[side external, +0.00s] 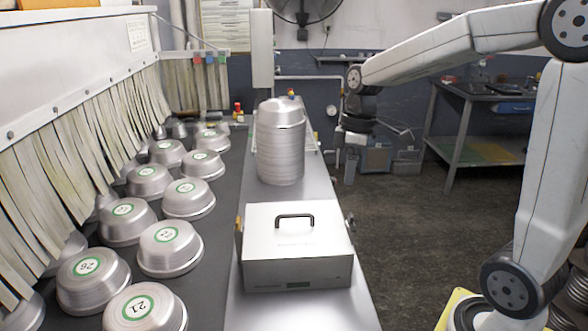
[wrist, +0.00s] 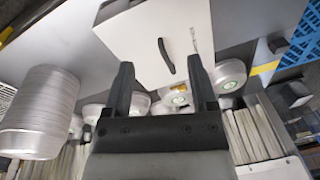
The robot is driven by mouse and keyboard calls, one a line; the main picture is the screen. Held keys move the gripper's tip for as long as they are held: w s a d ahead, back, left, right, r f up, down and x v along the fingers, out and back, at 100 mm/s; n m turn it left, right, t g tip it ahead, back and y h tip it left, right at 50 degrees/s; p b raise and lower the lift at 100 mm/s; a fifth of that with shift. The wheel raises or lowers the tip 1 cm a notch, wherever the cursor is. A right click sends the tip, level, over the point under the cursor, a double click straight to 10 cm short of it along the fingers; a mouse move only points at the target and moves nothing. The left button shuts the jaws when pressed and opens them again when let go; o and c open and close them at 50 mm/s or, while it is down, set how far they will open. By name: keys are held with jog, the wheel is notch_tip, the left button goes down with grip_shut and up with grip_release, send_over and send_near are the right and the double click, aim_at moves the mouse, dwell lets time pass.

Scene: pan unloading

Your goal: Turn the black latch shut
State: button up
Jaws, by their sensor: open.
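A silver metal box (side external: 297,248) with a black handle (side external: 295,217) on its lid stands on the steel table. A small dark piece (side external: 351,223) shows at the box's right side; it looks like the black latch, but its position is too small to read. In the wrist view the box (wrist: 140,35) and its handle (wrist: 166,56) lie ahead of the fingertips. My gripper (side external: 350,140) hangs above and behind the box, to the right of the pan stack. In the wrist view my gripper (wrist: 160,75) is open with nothing between its fingers.
A tall stack of pans (side external: 281,145) stands behind the box; it also shows at left in the wrist view (wrist: 38,112). Several numbered pans (side external: 170,247) lie on the dark belt (side external: 215,240) at left, beside hanging strip curtains (side external: 80,140).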

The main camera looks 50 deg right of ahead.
jog(key=d+r+n+h, duration=0.1)
jog(key=d+n, duration=0.1)
jog(key=n, duration=0.1)
send_over(351, 214)
notch_tip(351, 214, down, 5)
jog(key=shift+r, duration=0.15)
jog(key=shift+f, duration=0.25)
jog(key=shift+f, duration=0.1)
jog(key=shift+f, duration=3.75)
grip_shut()
